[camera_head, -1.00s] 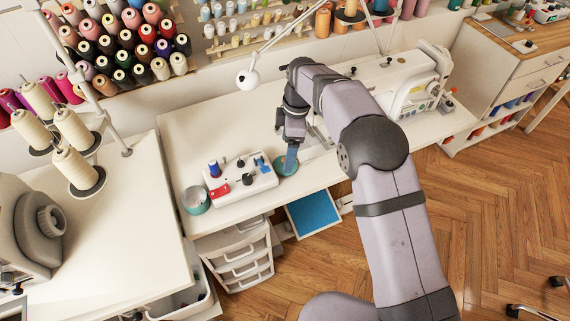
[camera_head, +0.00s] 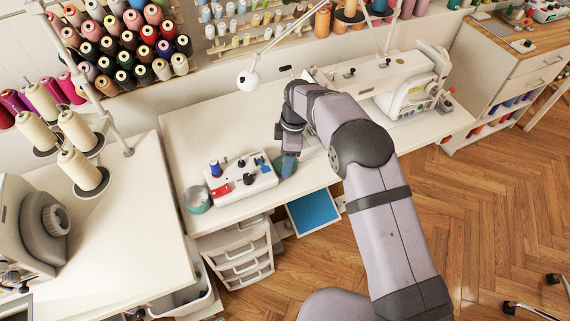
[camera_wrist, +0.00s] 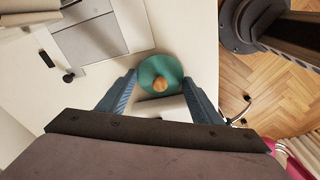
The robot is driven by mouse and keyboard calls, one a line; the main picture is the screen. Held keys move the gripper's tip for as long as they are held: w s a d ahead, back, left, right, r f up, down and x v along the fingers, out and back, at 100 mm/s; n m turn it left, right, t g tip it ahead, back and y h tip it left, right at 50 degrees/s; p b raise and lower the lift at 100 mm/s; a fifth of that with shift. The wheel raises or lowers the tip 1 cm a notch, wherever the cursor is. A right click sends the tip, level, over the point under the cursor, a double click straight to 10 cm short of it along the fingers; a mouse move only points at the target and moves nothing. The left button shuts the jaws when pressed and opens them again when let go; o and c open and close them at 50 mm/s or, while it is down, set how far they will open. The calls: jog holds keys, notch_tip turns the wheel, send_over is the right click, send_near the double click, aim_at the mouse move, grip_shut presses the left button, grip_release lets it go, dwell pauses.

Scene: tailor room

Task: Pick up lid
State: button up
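The lid is a round teal disc (camera_wrist: 148,67) with a small wooden knob (camera_wrist: 161,83). It lies flat on the white table in the wrist view. In the head view the lid (camera_head: 278,168) is partly hidden behind my fingers, beside the white control box. My gripper (camera_wrist: 160,78) is open, with its blue fingers on either side of the lid in the wrist view. It is empty and points down over the lid. I cannot tell how far the fingertips are above the table.
The white control box (camera_head: 241,180) with spools and knobs stands just left of the lid. A teal round pot (camera_head: 198,200) stands left of it. A sewing machine (camera_head: 405,85) is behind to the right. The table's front edge (camera_head: 255,207) is close to the lid.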

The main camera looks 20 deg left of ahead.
notch_tip(320, 180, up, 10)
jog(key=b, duration=0.2)
jog(key=s+a+r+n+p, duration=0.1)
jog(key=s+a+n+p, duration=0.1)
jog(key=s+a+p, duration=0.45)
jog(key=s+a+r+n+p, duration=0.1)
jog(key=s+a+p, duration=0.15)
jog(key=s, duration=0.65)
jog(key=s+a+n+p, duration=0.2)
jog(key=s+a+p, duration=0.1)
jog(key=s+a, duration=0.4)
jog(key=shift+w+a+f+m+t, duration=0.1)
jog(key=shift+w+a+f+m, duration=0.25)
jog(key=shift+m, duration=1.2)
jog(key=shift+w+a+f+m+t, duration=0.15)
jog(key=shift+a+m, duration=0.35)
jog(key=shift+m, duration=1.1)
jog(key=shift+w+a+f+m+t, duration=0.1)
jog(key=shift+w+a+m, duration=0.25)
jog(key=shift+m, duration=1.2)
jog(key=shift+f, duration=0.15)
jog(key=shift+f+b, duration=1.85)
jog(key=shift+f, duration=0.95)
